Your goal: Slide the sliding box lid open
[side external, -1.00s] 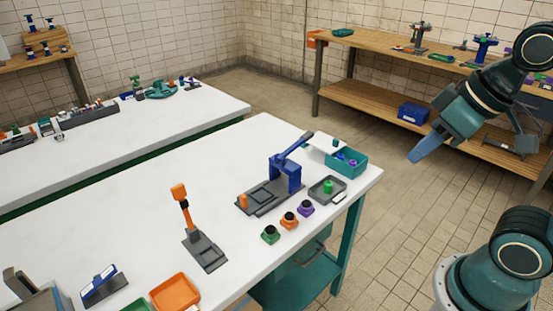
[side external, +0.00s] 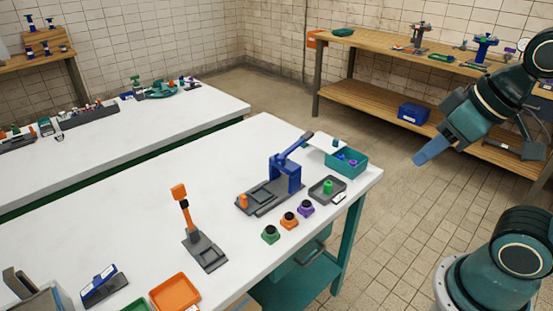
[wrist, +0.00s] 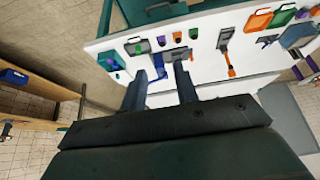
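The teal sliding box (side external: 346,164) stands at the table's far right corner. Its pale lid (side external: 320,141), with a small teal knob (side external: 335,142), juts out past the box's back left side. Part of the box top is uncovered, and small purple and blue pieces show inside. The box also shows in the wrist view (wrist: 112,61), where the lid is hard to make out. My gripper (side external: 418,160) is in the air right of the table, well apart from the box. In the wrist view its two blue fingers (wrist: 162,80) are spread with nothing between them.
A grey tray with a green piece (side external: 328,188), several coloured buttons (side external: 289,221) and a blue lever press (side external: 285,175) stand near the box. An orange lever (side external: 182,205) is farther left. The air between my gripper and the table is clear.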

